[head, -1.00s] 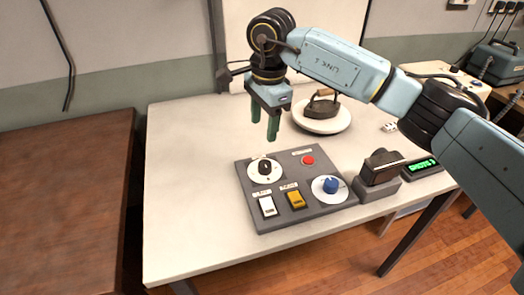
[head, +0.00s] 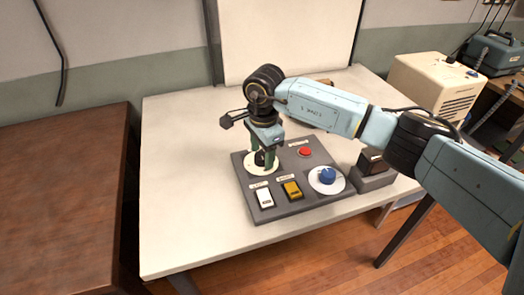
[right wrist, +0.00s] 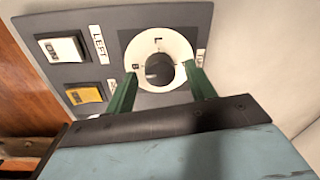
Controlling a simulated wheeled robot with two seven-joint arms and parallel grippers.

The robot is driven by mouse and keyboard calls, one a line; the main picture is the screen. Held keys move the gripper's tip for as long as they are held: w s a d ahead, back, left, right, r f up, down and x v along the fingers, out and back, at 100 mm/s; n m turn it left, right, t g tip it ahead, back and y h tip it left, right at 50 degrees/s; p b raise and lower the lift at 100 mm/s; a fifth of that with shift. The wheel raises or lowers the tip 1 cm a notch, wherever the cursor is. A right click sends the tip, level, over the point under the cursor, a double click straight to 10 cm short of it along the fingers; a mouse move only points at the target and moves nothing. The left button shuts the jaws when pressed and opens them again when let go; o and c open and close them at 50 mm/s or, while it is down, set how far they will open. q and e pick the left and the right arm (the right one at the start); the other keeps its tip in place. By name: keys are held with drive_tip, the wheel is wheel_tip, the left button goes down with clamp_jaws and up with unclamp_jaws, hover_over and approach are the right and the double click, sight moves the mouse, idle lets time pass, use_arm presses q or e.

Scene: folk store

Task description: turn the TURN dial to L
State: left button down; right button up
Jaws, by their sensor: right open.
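The TURN dial is a black knob (right wrist: 159,70) on a white disc (right wrist: 174,44) with an L mark at its top in the right wrist view. A partly hidden label beginning "TU" is beside it. In the head view the white disc (head: 250,167) is at the back left of the grey control panel (head: 300,203). My right gripper (head: 264,157) is over this dial, pointing down. In the right wrist view its green fingers (right wrist: 163,74) are apart, one on each side of the knob. I cannot tell whether they touch it or where the knob points. My left gripper is out of view.
The panel also holds a red button (head: 305,152), a white switch (head: 264,198), a yellow switch (head: 292,190) and a blue dial (head: 327,175). A dark block (head: 372,162) stands right of the panel. The table's left side is clear.

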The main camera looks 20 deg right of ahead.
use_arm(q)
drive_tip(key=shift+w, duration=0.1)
use_arm(e)
drive_tip(key=shift+c, duration=0.3)
drive_tip(key=c, duration=0.9)
drive_tip(key=shift+m, duration=0.3)
drive_tip(key=m, duration=0.8)
drive_tip(key=m+p, duration=0.1)
drive_tip(key=m, duration=0.5)
drive_tip(key=shift+a+h, duration=0.1)
drive_tip(key=shift+h, duration=0.3)
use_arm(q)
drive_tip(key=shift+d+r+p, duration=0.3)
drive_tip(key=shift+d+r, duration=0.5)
use_arm(e)
drive_tip(key=shift+m, duration=1.5)
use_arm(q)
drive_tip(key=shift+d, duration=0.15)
